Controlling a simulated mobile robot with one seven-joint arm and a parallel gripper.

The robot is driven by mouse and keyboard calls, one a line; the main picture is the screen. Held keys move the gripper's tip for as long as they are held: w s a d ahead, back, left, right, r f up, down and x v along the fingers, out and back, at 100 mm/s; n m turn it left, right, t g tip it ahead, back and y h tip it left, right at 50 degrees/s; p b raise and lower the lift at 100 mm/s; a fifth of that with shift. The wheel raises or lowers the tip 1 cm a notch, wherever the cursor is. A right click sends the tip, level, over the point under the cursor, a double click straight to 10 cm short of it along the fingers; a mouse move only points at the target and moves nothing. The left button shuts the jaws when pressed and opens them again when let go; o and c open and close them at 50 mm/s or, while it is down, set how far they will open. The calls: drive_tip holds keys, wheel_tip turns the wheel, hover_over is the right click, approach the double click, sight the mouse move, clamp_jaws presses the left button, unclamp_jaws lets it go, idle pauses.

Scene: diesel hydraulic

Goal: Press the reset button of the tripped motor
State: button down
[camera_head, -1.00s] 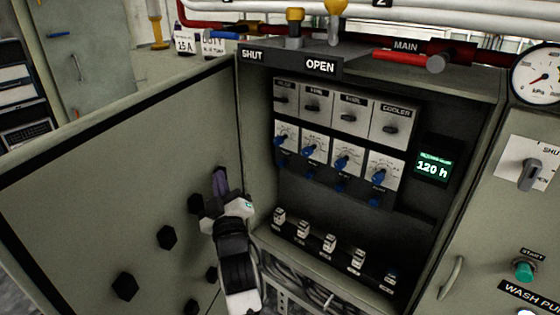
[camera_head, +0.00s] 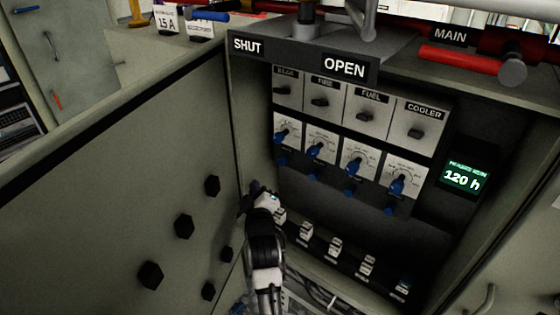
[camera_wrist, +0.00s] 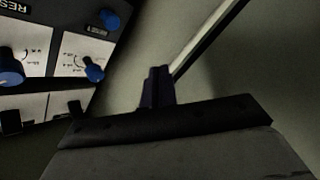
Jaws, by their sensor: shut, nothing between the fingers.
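The open cabinet shows four motor columns with switches labelled bilge, fire, fuel and cooler (camera_head: 420,122). Under them are white dial plates with blue knobs; the cooler knob (camera_head: 397,184) is at the right. Small blue buttons hang below the plates, such as the rightmost button (camera_head: 390,208). The wrist view shows an inverted "RES..." label (camera_wrist: 15,8), a blue button (camera_wrist: 110,18) and a blue knob (camera_wrist: 93,70). I cannot tell which motor is tripped. My gripper (camera_head: 256,188) is shut and empty, left of and below the dials. Its dark fingertips (camera_wrist: 157,88) are apart from the buttons.
The open cabinet door (camera_head: 110,190) with black knobs fills the left. A row of white blocks (camera_head: 335,247) lies below the dials, with cables beneath. A display (camera_head: 465,177) reads 120 h. A red handle (camera_head: 460,60) and pipes cross above.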

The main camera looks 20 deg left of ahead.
sight(283, 161)
drive_tip(key=shift+w, duration=0.1)
drive_tip(key=w+d+b, duration=0.2)
drive_tip(key=w+d, duration=0.1)
drive_tip(key=w, duration=0.5)
drive_tip(key=shift+w, duration=0.15)
idle(2.0)
drive_tip(key=shift+w+d, duration=0.1)
drive_tip(key=shift+w, duration=0.25)
drive_tip(key=shift+w+d, duration=0.2)
drive_tip(key=shift+w, duration=0.25)
idle(0.9)
drive_tip(key=shift+s, duration=0.1)
drive_tip(key=shift+s+a, duration=0.3)
drive_tip(key=shift+s, duration=0.45)
